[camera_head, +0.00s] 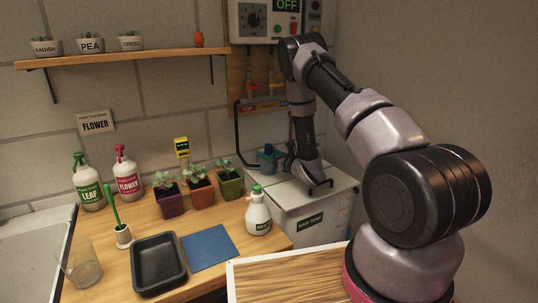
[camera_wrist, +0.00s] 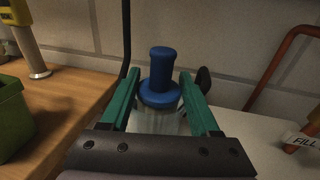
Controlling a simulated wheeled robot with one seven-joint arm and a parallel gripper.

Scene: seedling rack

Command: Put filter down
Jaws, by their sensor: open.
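The filter (camera_wrist: 160,82) has a dark blue knobbed top and a pale, clear-looking lower body. In the wrist view it is upright between the two green fingers of my gripper (camera_wrist: 158,88), which are open on either side of it. My fingers hide part of its lower body, so its base is not clearly seen. In the head view the blue filter (camera_head: 267,157) shows small at the back of the pale rain tank (camera_head: 318,203), just left of my wrist.
A control box (camera_head: 270,20) hangs on the wall above. A copper-coloured pipe (camera_wrist: 280,65) rises at right in the wrist view.

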